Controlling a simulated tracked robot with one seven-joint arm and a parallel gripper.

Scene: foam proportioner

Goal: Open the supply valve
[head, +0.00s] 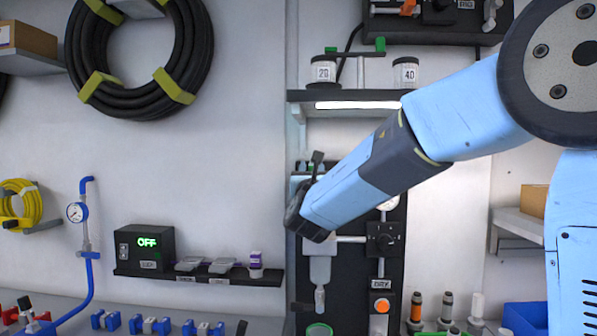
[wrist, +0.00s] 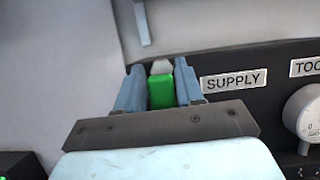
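The supply valve's green handle (wrist: 160,90) shows in the wrist view, with a pale tip above it, left of the SUPPLY label (wrist: 234,80) on the black panel. My gripper (wrist: 160,88) has one finger on each side of the green handle. The handle fills the space between the fingers, with no clear gap on either side. In the head view my gripper (head: 308,212) is at the upper left of the black panel (head: 341,275), and its wrist hides the fingers and the handle. The valve's body is hidden.
A white gauge (wrist: 305,112) is right of the label. A lit shelf (head: 350,103) with jars is above.

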